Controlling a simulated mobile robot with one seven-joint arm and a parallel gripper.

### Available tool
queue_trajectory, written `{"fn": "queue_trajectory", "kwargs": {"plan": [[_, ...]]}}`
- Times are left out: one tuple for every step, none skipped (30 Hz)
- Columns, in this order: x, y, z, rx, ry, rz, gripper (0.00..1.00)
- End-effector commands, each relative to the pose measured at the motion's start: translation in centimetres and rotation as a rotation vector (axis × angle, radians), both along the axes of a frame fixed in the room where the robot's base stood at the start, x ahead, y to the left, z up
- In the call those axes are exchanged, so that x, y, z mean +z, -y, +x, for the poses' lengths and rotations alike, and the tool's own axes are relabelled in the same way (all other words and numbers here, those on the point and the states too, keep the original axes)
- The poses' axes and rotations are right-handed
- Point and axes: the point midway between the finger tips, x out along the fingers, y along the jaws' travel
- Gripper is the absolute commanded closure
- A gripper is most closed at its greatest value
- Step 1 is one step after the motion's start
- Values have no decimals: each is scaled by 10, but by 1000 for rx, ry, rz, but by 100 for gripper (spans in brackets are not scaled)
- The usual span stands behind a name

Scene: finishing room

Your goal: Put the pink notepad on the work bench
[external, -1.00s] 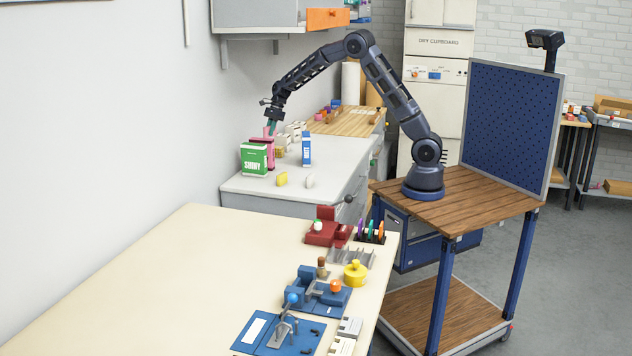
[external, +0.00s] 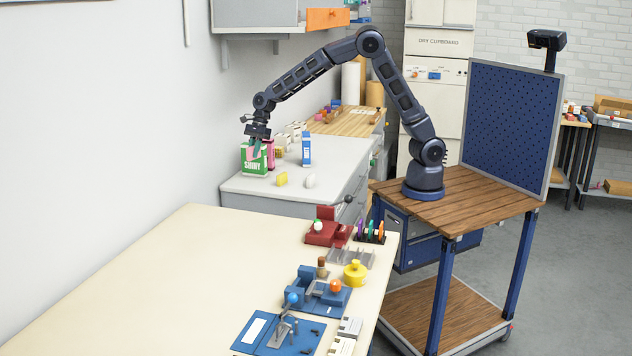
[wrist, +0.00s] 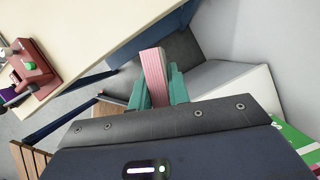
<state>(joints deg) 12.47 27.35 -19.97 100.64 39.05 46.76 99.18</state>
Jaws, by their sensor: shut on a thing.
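The pink notepad (wrist: 154,72) shows edge-on in the wrist view, its pale striped side facing the camera. It stands between the two teal fingers of my gripper (wrist: 157,92), which is shut on it. In the external view my gripper (external: 257,149) points down at the green box (external: 254,166) on the grey-white counter (external: 240,185). Pink (external: 270,154) shows just right of the green box there; I cannot tell how much of it is the notepad. The cream-topped bench (external: 190,270) is in front, and its edge shows at upper left in the wrist view (wrist: 95,28).
A blue-and-white carton (external: 306,149), a yellow block (external: 282,180) and a white piece (external: 309,181) stand on the counter. The cream bench's right side holds a red fixture (external: 325,232), blue fixtures (external: 280,332) and a yellow part (external: 355,274). Its left and middle are clear.

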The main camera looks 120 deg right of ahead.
Motion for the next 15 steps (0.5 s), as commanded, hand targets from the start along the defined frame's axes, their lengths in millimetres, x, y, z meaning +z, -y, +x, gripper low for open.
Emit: {"fn": "queue_trajectory", "kwargs": {"plan": [[1,-20,7,16,0,-1,100],[1,-31,10,23,0,-1,100],[2,-44,14,31,0,-1,100],[2,-55,16,37,0,0,100],[2,-65,19,43,0,0,100],[3,-78,22,52,0,0,100],[3,-89,24,58,0,0,100],[4,-99,26,64,0,0,100],[5,-113,29,72,1,0,100],[5,-123,30,79,1,-1,100],[5,-134,32,86,1,-1,100],[6,-147,34,93,1,1,100],[6,-158,35,100,1,0,100],[6,-168,36,107,0,0,100],[6,-181,37,114,0,0,100]]}}
